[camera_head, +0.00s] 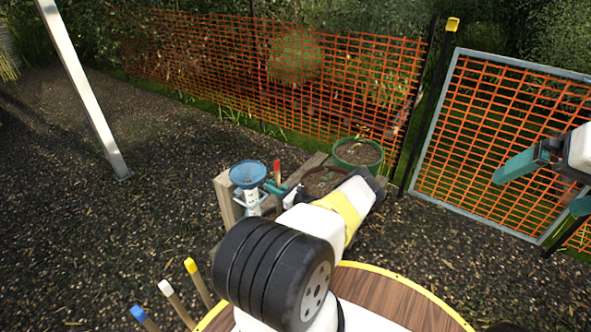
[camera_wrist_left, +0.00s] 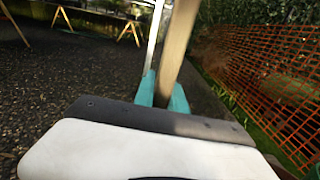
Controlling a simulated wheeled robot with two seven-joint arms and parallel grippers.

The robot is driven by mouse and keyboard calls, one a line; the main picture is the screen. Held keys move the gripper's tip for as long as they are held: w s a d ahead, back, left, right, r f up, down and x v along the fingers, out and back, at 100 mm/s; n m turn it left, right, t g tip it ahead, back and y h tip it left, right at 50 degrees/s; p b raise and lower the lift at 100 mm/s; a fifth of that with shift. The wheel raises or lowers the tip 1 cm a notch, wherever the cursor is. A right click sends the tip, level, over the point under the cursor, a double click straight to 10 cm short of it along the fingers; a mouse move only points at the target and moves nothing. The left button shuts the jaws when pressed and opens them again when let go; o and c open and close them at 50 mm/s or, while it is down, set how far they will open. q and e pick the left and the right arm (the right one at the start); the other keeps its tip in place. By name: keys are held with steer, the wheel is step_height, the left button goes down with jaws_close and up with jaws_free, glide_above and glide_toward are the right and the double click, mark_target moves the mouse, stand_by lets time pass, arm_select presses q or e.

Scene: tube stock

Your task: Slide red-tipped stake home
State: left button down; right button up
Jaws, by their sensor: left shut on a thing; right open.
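The red-tipped stake (camera_head: 277,172) shows only its upper end in the head view, near the blue funnel. My left gripper (camera_head: 273,188) is shut on it, with teal fingers around the wood. In the left wrist view the pale wooden shaft (camera_wrist_left: 177,50) stands between the teal fingertips (camera_wrist_left: 162,92) and runs up out of the picture. The stake's lower end is hidden in both views, so I cannot tell what it rests in. My right gripper (camera_head: 548,188) is open and empty at the far right, in front of the mesh gate.
A rain gauge with a blue funnel (camera_head: 247,174) stands close beside my left gripper by a wooden post (camera_head: 226,200). A green pot (camera_head: 358,153) and a brown pot (camera_head: 322,179) are behind my arm. Blue-, white- and yellow-tipped stakes (camera_head: 174,298) are at lower left. Orange mesh fence (camera_head: 270,60) stands behind.

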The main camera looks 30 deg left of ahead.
arm_select(q)
steer(key=shift+f, duration=1.55)
steer(key=c, duration=1.3)
jaws_free()
steer(key=d, duration=0.8)
steer(key=shift+s, duration=0.3)
